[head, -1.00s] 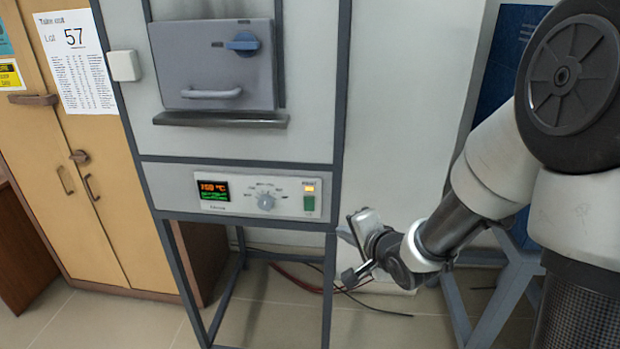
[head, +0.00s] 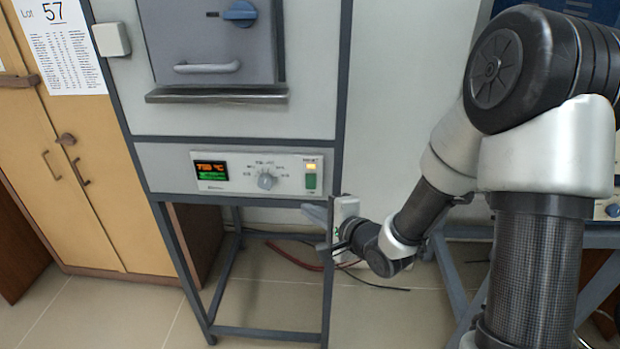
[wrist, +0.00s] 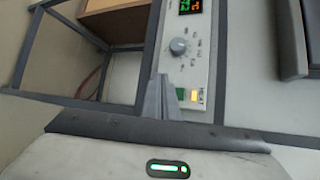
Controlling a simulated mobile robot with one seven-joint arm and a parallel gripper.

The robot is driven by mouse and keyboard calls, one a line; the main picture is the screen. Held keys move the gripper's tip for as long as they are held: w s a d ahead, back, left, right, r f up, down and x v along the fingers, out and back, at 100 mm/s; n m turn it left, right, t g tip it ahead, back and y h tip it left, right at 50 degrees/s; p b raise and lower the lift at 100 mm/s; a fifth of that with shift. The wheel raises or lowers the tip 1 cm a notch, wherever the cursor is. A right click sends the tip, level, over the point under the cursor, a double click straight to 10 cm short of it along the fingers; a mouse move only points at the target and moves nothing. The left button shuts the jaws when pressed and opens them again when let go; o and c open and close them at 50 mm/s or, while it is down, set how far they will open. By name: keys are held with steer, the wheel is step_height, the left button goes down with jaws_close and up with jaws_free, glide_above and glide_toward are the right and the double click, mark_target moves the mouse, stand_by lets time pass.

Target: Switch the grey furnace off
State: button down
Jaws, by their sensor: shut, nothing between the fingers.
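The grey furnace (head: 160,95) stands on a dark metal frame, its grey door (head: 215,50) shut. Its control panel (head: 230,188) has a lit display (head: 211,171), a round knob (head: 266,181), an amber light (head: 311,166) and a green switch (head: 311,183). The display and amber light glow. My gripper (head: 307,211) is just below the panel's right end, under the switch. In the wrist view, my gripper's fingers (wrist: 162,80) are together and empty, beside the green switch (wrist: 183,95) and partly in front of the panel edge. I cannot tell whether they touch it.
A wooden cabinet (head: 85,150) stands at the left. The furnace's frame leg (head: 328,285) is close to my gripper. Cables (head: 300,262) lie on the floor behind. Another stand with a blue unit (head: 603,10) is at the right, behind my arm.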

mark_target(314, 185)
steer(key=shift+w+d+r+p, duration=0.1)
steer(key=shift+w+r+p, duration=0.1)
steer(key=shift+w, duration=1.1)
steer(key=shift+w+a+r+p, duration=0.1)
steer(key=shift+w+p, duration=0.1)
steer(key=shift+w, duration=1.1)
steer(key=shift+w+d+r+p, duration=0.1)
steer(key=shift+w+r+p, duration=0.1)
steer(key=shift+w, duration=1.1)
steer(key=shift+w, duration=0.15)
steer(key=shift+w+p, duration=0.25)
steer(key=shift+p, duration=0.05)
steer(key=shift+w, duration=0.3)
steer(key=shift+s, duration=0.1)
steer(key=shift+s, duration=0.65)
steer(key=shift+s+f, duration=0.1)
